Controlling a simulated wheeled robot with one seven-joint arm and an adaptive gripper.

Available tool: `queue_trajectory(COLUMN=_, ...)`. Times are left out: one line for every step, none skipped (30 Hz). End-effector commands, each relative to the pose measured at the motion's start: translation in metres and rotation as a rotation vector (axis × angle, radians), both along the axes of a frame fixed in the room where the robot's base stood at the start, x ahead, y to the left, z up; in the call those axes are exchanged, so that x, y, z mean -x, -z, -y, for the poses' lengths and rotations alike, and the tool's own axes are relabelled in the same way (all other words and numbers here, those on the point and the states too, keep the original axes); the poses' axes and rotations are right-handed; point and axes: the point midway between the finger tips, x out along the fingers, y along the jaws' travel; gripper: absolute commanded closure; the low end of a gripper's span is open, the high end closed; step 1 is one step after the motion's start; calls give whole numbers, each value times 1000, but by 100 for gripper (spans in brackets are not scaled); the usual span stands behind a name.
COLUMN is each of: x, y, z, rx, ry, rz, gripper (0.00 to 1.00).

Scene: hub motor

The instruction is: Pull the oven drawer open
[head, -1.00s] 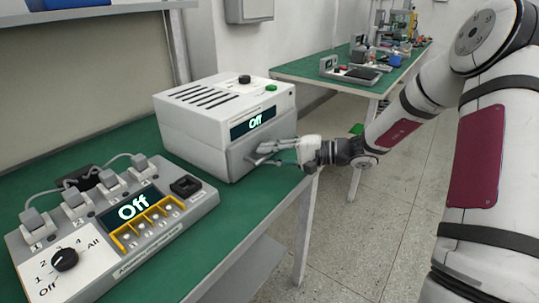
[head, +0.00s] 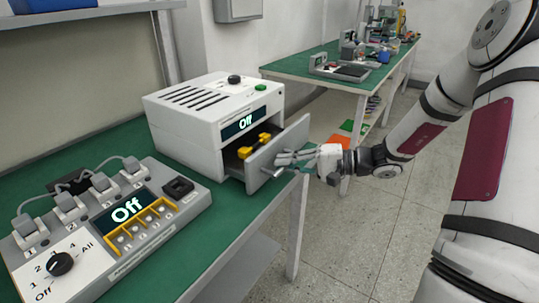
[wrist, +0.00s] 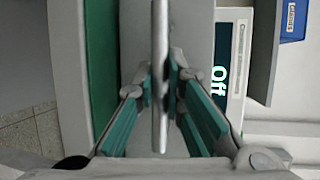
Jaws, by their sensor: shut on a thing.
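The oven (head: 185,135) is a white box with slots on top and a display reading "Off", standing on the green bench. Its grey-fronted drawer (head: 292,143) is pulled out, and yellow and black items (head: 254,146) show inside it. My gripper (head: 283,165) is at the drawer's front, shut on the bar handle. In the wrist view, the metal handle (wrist: 160,60) runs between the two fingers of my gripper (wrist: 160,88). The oven display also shows in the wrist view (wrist: 221,65).
A grey control panel (head: 150,262) with a dial, several plugged connectors and an "Off" display lies on the green bench (head: 235,215) in front of the oven. A second green-topped bench (head: 300,68) with equipment stands behind. Open floor (head: 360,235) lies to the right.

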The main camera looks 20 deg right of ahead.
Motion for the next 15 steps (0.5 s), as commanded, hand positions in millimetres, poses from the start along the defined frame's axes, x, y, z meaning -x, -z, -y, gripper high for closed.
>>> queue_trajectory(x=10, y=-1, z=8, rx=1, ry=3, rz=-2, gripper=100)
queue_trajectory(x=15, y=0, z=12, rx=1, ry=4, rz=-2, gripper=100)
queue_trajectory(x=22, y=0, z=16, rx=1, ry=3, rz=-2, gripper=100)
queue_trajectory(x=27, y=-1, z=20, rx=1, ry=3, rz=-2, gripper=100)
queue_trajectory(x=31, y=0, z=23, rx=1, ry=4, rz=-2, gripper=100)
queue_trajectory(x=37, y=0, z=27, rx=3, ry=3, rz=-2, gripper=100)
queue_trajectory(x=41, y=0, z=30, rx=2, ry=2, rz=-2, gripper=100)
queue_trajectory(x=44, y=0, z=32, rx=1, ry=2, rz=-1, gripper=100)
queue_trajectory(x=49, y=0, z=36, rx=2, ry=2, rz=-2, gripper=100)
queue_trajectory(x=52, y=0, z=38, rx=1, ry=1, rz=-2, gripper=100)
queue_trajectory(x=55, y=0, z=40, rx=1, ry=1, rz=-2, gripper=100)
queue_trajectory(x=58, y=0, z=42, rx=1, ry=1, rz=-2, gripper=100)
queue_trajectory(x=60, y=0, z=43, rx=0, ry=1, rz=-1, gripper=100)
queue_trajectory(x=62, y=0, z=45, rx=1, ry=1, rz=0, gripper=100)
queue_trajectory(x=64, y=0, z=46, rx=1, ry=0, rz=-1, gripper=100)
